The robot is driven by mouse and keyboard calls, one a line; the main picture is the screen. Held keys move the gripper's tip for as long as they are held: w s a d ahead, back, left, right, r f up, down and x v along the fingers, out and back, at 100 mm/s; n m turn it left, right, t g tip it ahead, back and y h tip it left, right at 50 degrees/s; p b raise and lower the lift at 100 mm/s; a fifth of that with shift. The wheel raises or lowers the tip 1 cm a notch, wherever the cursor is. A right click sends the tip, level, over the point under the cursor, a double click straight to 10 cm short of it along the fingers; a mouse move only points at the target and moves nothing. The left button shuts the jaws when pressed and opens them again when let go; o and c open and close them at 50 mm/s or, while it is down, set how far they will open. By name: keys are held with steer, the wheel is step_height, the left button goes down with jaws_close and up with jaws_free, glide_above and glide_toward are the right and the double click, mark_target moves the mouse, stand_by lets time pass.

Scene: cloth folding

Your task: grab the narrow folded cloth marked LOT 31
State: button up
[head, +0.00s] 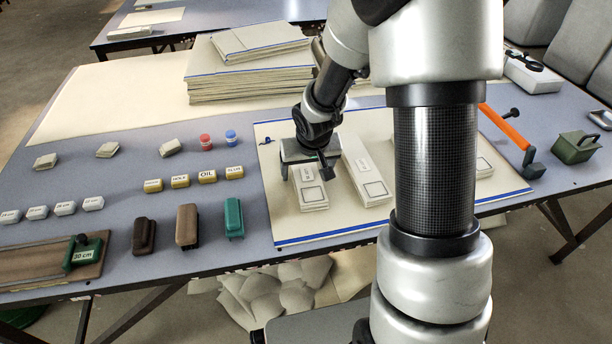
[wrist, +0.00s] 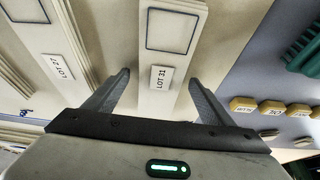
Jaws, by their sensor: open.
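The narrow folded cloth marked LOT 31 (wrist: 160,78) is a cream strip with a square outline. In the wrist view it runs between the two fingers of my gripper (wrist: 160,77), which is open with one finger showing on each side. In the head view my gripper (head: 308,166) is over the far end of this cloth (head: 312,196), partly hiding it. Whether the fingers touch the cloth or hover above it I cannot tell. A similar cloth marked LOT 27 (wrist: 58,66) lies beside it, to the right in the head view (head: 366,182).
A cream mat (head: 290,232) with blue edges lies under the cloths. A tall stack of folded cloth (head: 245,88) stands behind. Labelled yellow blocks (head: 207,177) and a teal brush-like block (head: 233,218) are to the left. An orange-handled tool (head: 505,127) lies right.

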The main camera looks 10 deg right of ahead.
steer(key=c, duration=1.2)
steer(key=shift+r, duration=0.1)
